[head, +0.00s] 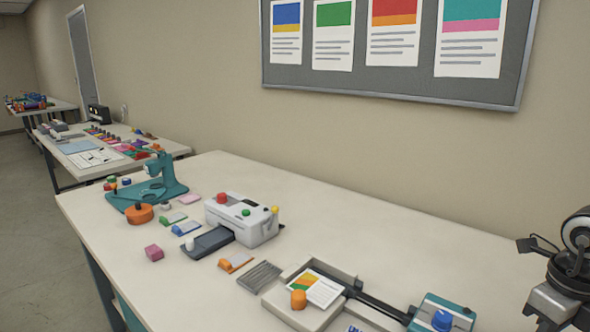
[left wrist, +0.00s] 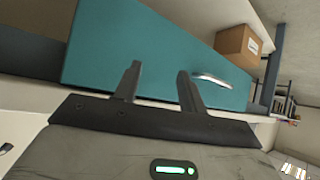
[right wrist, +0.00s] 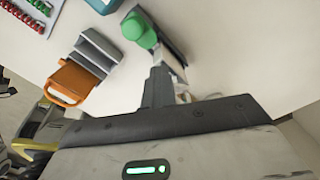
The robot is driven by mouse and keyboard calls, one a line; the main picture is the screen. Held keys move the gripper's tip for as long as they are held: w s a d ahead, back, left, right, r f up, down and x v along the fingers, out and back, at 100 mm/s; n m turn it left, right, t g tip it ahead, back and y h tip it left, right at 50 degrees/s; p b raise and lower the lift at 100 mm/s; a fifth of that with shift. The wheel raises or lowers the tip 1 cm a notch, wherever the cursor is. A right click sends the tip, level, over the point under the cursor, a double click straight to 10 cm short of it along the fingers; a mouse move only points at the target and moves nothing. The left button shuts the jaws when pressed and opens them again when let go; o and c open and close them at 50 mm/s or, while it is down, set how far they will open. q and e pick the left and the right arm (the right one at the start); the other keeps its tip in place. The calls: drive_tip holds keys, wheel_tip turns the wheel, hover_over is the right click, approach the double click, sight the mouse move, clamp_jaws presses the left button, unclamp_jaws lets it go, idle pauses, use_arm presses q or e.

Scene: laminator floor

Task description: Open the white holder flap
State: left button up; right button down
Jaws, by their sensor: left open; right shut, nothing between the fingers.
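I cannot single out a white holder flap with certainty. In the right wrist view, a pale whitish piece (right wrist: 174,62) lies at the tips of my right gripper (right wrist: 160,72), beside a dark bar with a green knob (right wrist: 138,28). My right gripper is shut and empty; whether it touches the pale piece is unclear. In the head view, a white machine (head: 243,218) with coloured knobs stands mid-table, a dark tray (head: 208,242) in front. My left gripper (left wrist: 158,72) is open and empty, facing a teal panel (left wrist: 150,50) with a silver handle (left wrist: 212,80).
An orange clip (right wrist: 75,82) and a grey slotted block (right wrist: 98,58) lie near my right gripper. A teal press (head: 150,188), an orange round piece (head: 139,213) and a paper trimmer (head: 300,312) share the table. A cardboard box (left wrist: 238,46) is beyond the teal panel.

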drive_tip(key=shift+s+d, duration=0.15)
drive_tip(key=shift+s, duration=0.05)
drive_tip(key=shift+s+d+r, duration=0.55)
drive_tip(key=shift+s+d, duration=0.15)
drive_tip(key=shift+d, duration=0.1)
drive_tip(key=shift+s+d+r, duration=0.1)
drive_tip(key=shift+d+r, duration=0.05)
drive_tip(key=shift+s+d, duration=0.15)
drive_tip(key=shift+d, duration=0.05)
drive_tip(key=shift+s+d+f+b, duration=0.2)
drive_tip(key=shift+s+d+b, duration=0.85)
drive_tip(key=shift+d+b, duration=0.15)
drive_tip(key=shift+d, duration=0.15)
drive_tip(key=shift+s+d+b, duration=0.25)
drive_tip(key=shift+b, duration=0.05)
